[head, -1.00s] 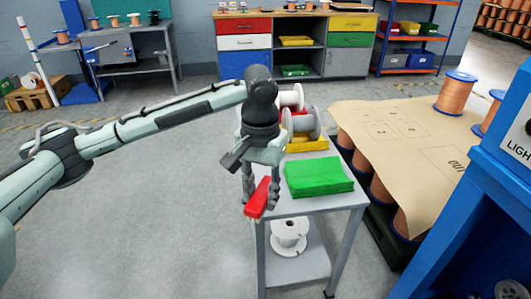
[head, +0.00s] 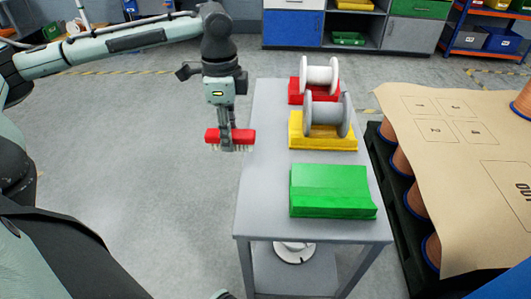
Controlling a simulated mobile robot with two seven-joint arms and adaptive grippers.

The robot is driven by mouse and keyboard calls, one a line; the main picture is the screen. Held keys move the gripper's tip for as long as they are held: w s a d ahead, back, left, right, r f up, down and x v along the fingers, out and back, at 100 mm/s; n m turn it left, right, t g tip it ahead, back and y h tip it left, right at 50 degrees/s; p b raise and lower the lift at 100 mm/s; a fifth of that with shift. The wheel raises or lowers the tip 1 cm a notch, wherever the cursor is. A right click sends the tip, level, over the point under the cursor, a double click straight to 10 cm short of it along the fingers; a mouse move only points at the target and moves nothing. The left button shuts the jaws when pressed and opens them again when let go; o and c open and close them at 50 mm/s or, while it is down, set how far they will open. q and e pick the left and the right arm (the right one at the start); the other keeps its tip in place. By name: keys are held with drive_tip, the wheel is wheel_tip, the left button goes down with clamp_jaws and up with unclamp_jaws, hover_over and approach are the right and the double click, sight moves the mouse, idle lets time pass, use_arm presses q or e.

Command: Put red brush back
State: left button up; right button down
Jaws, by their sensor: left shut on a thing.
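My left gripper (head: 226,142) is shut on the red brush (head: 244,136) and holds it level, in the air just left of the small grey table (head: 262,165). Pale bristles show along the brush's underside. On the table, a red holder (head: 296,96) at the back carries a white spool (head: 319,73). In front of it, a yellow holder (head: 328,144) carries a grey spool (head: 325,115). A green holder (head: 330,188) at the front has no spool on it.
A white spool (head: 293,254) sits on the table's lower shelf. To the right, brown cardboard (head: 440,150) covers several copper spools on a pallet. Floor left of the table is clear.

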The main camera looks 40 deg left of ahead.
use_arm(q)
hover_over(263, 163)
wheel_tip(263, 163, down, 5)
drive_tip(key=shift+w, duration=0.15)
wheel_tip(263, 163, down, 3)
drive_tip(key=shift+f+b, duration=0.1)
drive_tip(key=shift+b, duration=0.3)
drive_tip(key=shift+f, duration=0.35)
use_arm(e)
wheel_tip(263, 163, up, 3)
drive_tip(key=shift+d+f, duration=0.1)
drive_tip(key=shift+f, duration=0.1)
use_arm(q)
drive_tip(key=o, duration=0.7)
drive_tip(key=shift+f, duration=0.1)
drive_tip(key=o, duration=0.4)
use_arm(e)
drive_tip(key=shift+s+f, duration=0.1)
drive_tip(key=shift+f, duration=0.35)
